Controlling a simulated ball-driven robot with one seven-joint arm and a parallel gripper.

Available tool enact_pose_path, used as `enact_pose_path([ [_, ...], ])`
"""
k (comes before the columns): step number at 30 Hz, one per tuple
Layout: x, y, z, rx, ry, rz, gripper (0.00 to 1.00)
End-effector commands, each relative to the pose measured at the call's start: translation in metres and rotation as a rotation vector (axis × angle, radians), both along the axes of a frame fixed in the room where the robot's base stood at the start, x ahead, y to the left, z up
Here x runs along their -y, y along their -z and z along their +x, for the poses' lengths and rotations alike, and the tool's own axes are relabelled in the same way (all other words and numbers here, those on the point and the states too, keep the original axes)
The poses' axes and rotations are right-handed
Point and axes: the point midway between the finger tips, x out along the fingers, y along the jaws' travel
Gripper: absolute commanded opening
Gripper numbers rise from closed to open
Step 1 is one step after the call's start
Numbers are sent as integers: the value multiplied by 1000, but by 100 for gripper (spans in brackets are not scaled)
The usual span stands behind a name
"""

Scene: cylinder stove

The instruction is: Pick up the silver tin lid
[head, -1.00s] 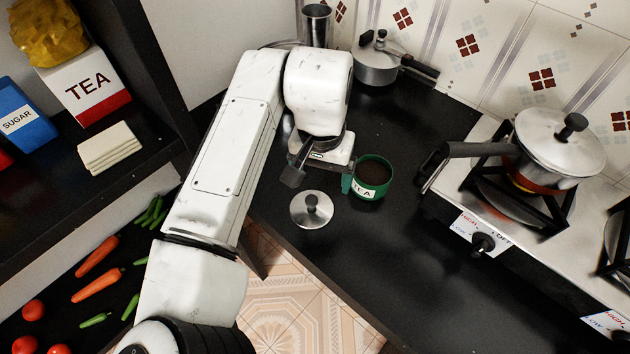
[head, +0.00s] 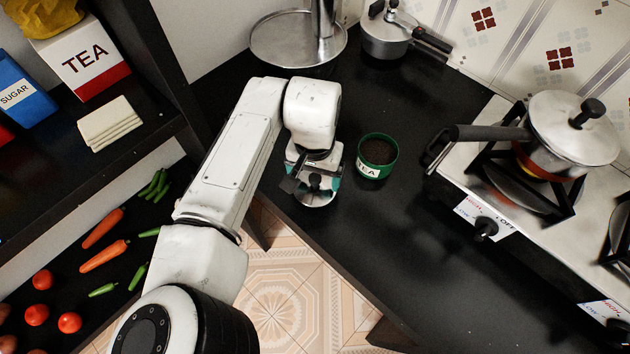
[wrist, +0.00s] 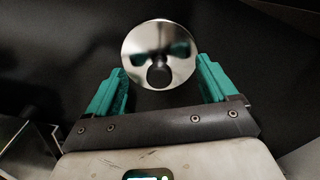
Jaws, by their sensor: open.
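The silver tin lid (head: 318,198) lies on the black counter near its left edge, with its dark knob up. In the head view my gripper (head: 316,182) is over it and hides part of it. In the wrist view the round shiny lid (wrist: 145,40) sits ahead of my gripper (wrist: 163,75), with its black knob (wrist: 159,75) between the two teal fingers. The fingers are apart and nothing is held. I cannot tell how high they are above the lid. The open green TEA tin (head: 377,157) stands upright to the right of my gripper, with dark contents.
A pressure cooker (head: 388,36) and a metal stand with a round base (head: 298,38) are at the back of the counter. A stove with a lidded pan (head: 571,128) is at the right. A shelf unit (head: 150,138) stands at the left. The front counter is clear.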

Motion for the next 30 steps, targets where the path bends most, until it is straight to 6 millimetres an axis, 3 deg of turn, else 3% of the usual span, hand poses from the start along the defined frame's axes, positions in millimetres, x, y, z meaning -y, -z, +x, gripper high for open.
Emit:
enact_pose_path([
  [3,1,10,0,-1,1,0,86],
  [11,1,13,0,-1,1,0,86],
  [30,1,14,-1,-3,2,1,24],
])
